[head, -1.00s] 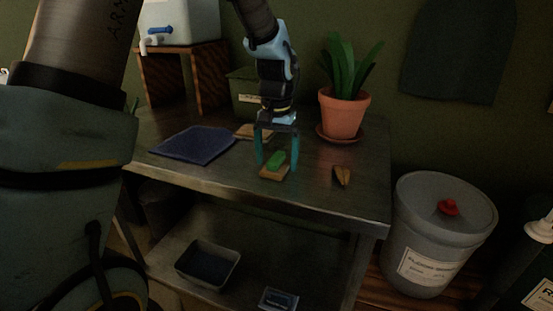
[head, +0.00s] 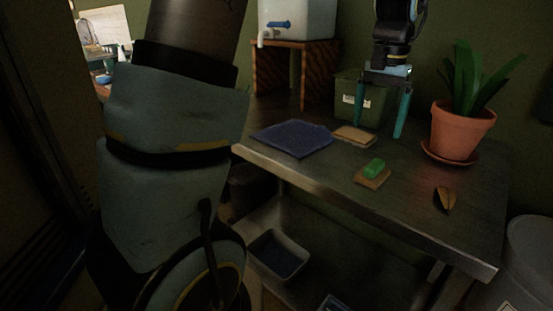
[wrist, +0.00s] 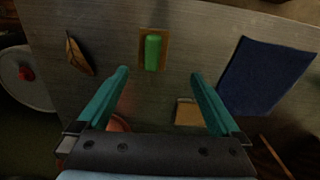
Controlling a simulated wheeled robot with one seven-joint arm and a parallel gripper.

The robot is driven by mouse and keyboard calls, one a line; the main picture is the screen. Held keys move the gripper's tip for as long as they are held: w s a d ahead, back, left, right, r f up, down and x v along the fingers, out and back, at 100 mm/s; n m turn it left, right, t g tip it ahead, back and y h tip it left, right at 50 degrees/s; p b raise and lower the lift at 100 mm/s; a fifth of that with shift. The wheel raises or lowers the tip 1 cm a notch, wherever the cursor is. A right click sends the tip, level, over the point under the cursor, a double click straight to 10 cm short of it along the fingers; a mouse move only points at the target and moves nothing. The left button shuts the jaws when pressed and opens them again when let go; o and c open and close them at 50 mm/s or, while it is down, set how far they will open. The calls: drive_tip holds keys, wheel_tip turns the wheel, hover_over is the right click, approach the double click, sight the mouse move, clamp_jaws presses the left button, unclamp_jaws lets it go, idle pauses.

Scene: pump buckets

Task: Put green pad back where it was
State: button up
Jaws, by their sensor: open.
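The green pad (head: 374,167) lies on a small tan block or board (head: 371,180) near the front of the metal table. In the wrist view the green pad (wrist: 152,52) sits on its brown base, ahead of the fingertips and roughly centred between them. My gripper (head: 381,132) is open and empty. It is raised over the back part of the table, behind the pad and apart from it. In the wrist view the two teal fingers of my gripper (wrist: 159,74) are spread wide with nothing between them.
A second tan pad (head: 354,136) and a dark blue cloth (head: 292,138) lie left of the green pad. A green box (head: 362,100) stands behind. A potted plant (head: 462,130) and a brown leaf (head: 445,198) are to the right. A dispenser stands on a wooden stand (head: 319,77).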

drive_tip(key=s+a+f+n, duration=0.1)
drive_tip(key=a+f+n, duration=0.1)
drive_tip(key=a, duration=0.7)
drive_tip(key=s+a+f+n+t, duration=0.1)
drive_tip(key=a+f, duration=0.4)
drive_tip(key=a, duration=0.5)
drive_tip(key=s+a+f+n, duration=0.2)
drive_tip(key=a+f+n, duration=0.1)
drive_tip(key=a, duration=0.7)
drive_tip(key=shift+s+f+n+t, duration=0.3)
drive_tip(key=shift+s+n, duration=0.1)
drive_tip(key=shift+n, duration=0.1)
